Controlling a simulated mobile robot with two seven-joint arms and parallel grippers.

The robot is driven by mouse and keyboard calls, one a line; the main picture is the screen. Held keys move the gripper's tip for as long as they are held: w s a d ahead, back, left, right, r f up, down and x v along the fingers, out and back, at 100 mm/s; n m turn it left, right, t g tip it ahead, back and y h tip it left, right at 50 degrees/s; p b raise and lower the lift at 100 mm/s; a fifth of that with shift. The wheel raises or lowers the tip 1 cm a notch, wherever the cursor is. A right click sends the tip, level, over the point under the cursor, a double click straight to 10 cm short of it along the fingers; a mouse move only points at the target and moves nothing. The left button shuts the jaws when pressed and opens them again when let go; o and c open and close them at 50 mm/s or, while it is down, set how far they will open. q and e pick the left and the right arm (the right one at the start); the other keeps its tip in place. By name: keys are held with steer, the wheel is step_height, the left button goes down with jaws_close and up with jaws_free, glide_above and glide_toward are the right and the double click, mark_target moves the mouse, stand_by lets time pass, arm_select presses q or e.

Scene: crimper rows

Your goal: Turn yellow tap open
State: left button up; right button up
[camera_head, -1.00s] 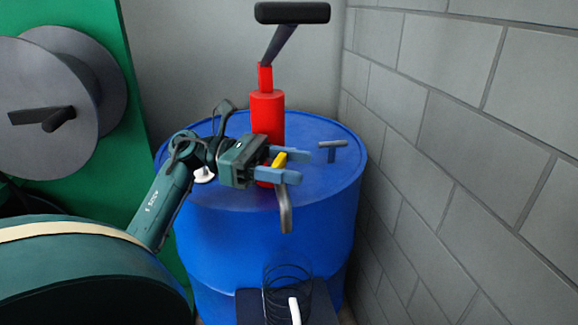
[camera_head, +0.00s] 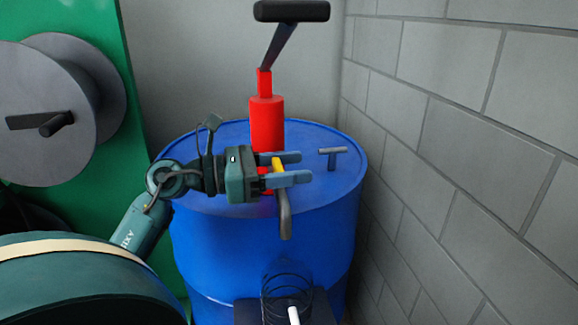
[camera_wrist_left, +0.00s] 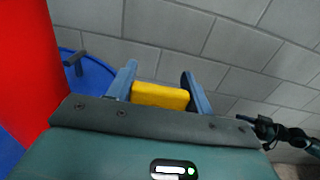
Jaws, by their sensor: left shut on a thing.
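The yellow tap (camera_head: 278,164) is a small lever above a grey, bent-down spout (camera_head: 285,215) at the front of the red pump (camera_head: 267,125), which stands on the blue drum (camera_head: 265,255). My left gripper (camera_head: 293,168) reaches in from the left, one finger on either side of the lever, and is shut on it. In the left wrist view the yellow lever (camera_wrist_left: 160,96) lies crosswise between the blue fingers (camera_wrist_left: 160,82). Part of the lever is hidden behind the gripper. A dark and teal arm end, seemingly my right one (camera_wrist_left: 265,128), shows small at the right there.
A grey T-shaped fitting (camera_head: 332,155) stands on the drum lid, right of the fingertips. The pump's black crank handle (camera_head: 291,12) rises above. A grey block wall (camera_head: 470,140) runs close on the right. A grey reel (camera_head: 45,110) and green panel (camera_head: 135,150) are at left.

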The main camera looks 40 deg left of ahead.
stand_by(0.3)
arm_select(q)
steer(key=o, duration=1)
steer(key=shift+s, duration=0.1)
steer(key=b+v, duration=0.1)
steer(key=v, duration=1.2)
